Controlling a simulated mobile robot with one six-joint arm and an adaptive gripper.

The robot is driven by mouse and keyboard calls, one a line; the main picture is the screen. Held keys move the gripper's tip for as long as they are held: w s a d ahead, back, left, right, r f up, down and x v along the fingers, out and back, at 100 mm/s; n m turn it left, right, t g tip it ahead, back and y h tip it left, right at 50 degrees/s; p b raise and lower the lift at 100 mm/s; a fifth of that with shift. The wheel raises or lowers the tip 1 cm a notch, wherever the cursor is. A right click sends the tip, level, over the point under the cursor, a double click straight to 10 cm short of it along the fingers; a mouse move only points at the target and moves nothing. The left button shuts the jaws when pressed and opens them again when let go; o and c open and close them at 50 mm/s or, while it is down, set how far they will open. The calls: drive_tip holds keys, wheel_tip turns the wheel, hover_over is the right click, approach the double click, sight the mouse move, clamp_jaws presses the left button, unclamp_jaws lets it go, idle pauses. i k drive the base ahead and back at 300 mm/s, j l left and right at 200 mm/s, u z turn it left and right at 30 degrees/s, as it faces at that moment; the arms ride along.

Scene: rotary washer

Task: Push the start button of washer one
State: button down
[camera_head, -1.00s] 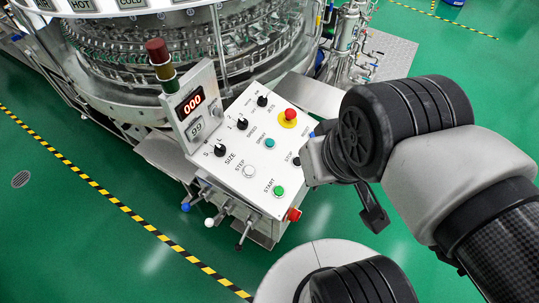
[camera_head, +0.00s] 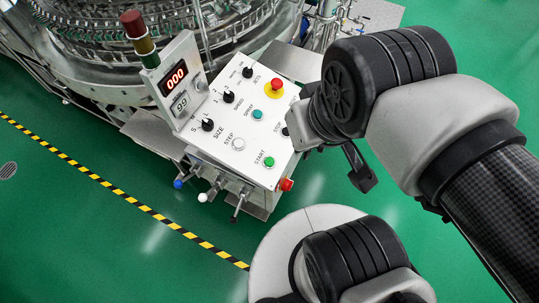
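The green start button (camera_head: 269,161), labelled START, is at the lower right of the white sloping control panel (camera_head: 215,148) of the washer. My gripper (camera_head: 350,160) is mostly hidden behind my black wrist joint, just right of the panel. A dark finger-like part hangs below the wrist, and a grey part overlaps the panel's right edge near the STOP label. The start button is uncovered, below and left of it. Whether my gripper touches the panel, or is open or shut, cannot be told.
The panel also has a red emergency knob (camera_head: 274,86) on yellow, a teal SPRAY button (camera_head: 257,114), a white STEP button (camera_head: 238,144) and black dials. A display (camera_head: 175,76) reads 000. Levers stick out below. Green floor (camera_head: 90,240) is open at lower left.

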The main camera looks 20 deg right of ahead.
sight(268, 162)
drive_tip(key=k+j+z, duration=0.1)
drive_tip(key=z, duration=0.35)
drive_tip(key=k+z, duration=0.2)
drive_tip(key=z, duration=0.25)
drive_tip(key=k+z, duration=0.15)
drive_tip(key=z, duration=0.3)
